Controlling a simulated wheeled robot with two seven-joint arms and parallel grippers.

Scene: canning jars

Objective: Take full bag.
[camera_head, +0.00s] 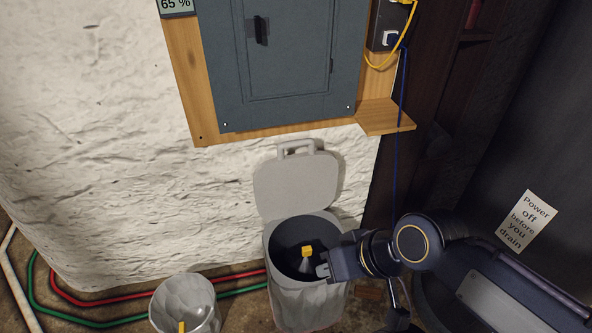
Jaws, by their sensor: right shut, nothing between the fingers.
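A grey bin (305,305) with its lid (296,187) raised against the wall stands at the bottom centre. Inside its dark opening is what looks like the gathered top of a bag with a yellow tie (307,251); the rest of the bag is hidden. My right gripper (323,270) reaches in from the right at the bin's opening. Its fingers are shut and empty, close to the right of the tied top and apart from it. My left gripper is not in view.
A pale grey container (185,300) with a yellow piece stands at the lower left, partly cut off. Red hose (140,301) and green hose (90,322) run along the floor. A wooden shelf (386,118) juts out below the electrical panel (285,60). A blue cable (398,150) hangs at the right.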

